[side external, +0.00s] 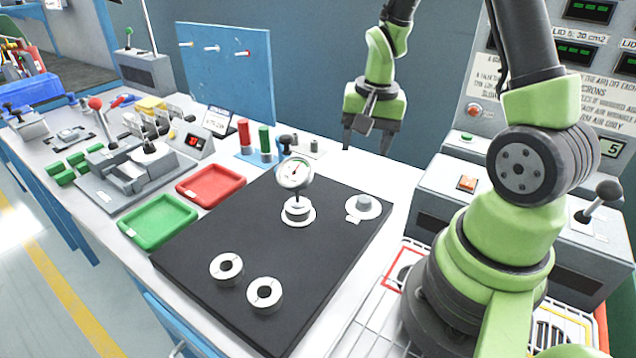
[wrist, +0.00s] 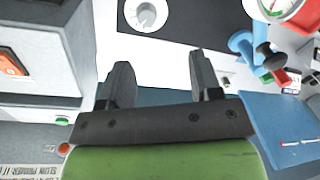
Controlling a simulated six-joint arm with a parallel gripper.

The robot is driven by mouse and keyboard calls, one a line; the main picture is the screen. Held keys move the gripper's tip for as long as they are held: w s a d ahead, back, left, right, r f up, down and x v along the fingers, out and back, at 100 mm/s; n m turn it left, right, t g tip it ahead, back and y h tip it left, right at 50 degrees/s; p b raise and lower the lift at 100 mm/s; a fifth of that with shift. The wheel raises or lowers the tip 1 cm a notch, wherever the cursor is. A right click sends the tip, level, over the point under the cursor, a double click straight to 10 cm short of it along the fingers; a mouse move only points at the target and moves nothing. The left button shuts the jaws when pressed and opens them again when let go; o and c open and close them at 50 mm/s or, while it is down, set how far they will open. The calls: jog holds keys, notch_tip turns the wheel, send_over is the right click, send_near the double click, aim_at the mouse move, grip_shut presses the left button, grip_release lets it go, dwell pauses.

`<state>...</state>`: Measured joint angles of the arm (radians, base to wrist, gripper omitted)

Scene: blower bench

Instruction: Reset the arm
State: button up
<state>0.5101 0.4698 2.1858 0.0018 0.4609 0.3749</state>
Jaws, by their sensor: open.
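My gripper (side external: 366,132) hangs above the back edge of the white bench, to the right of the blue pegboard, with its fingers pointing down. In the wrist view my gripper (wrist: 160,85) has its two dark fingers spread apart, with nothing between them. The gripper is clear of the black mat (side external: 200,255) and of the parts on it.
On the mat stand a dial gauge (side external: 295,174), two metal rings (side external: 227,268) (side external: 264,293) and a knobbed grey part (side external: 363,207). A green tray (side external: 158,221) and a red tray (side external: 211,186) lie left. A control cabinet (side external: 450,190) stands right. The blue pegboard (side external: 228,75) rises behind.

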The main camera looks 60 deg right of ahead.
jog(key=s+a+r+n+t, duration=0.2)
jog(key=a+r+n+t, duration=0.15)
jog(key=a+r, duration=0.7)
jog(key=s+a+r+n+t+y, duration=0.2)
jog(key=s+a+r+n, duration=0.2)
jog(key=s+r, duration=0.3)
jog(key=shift+s+a+n, duration=0.3)
jog(key=shift+a+n, duration=0.1)
jog(key=shift+n, duration=0.25)
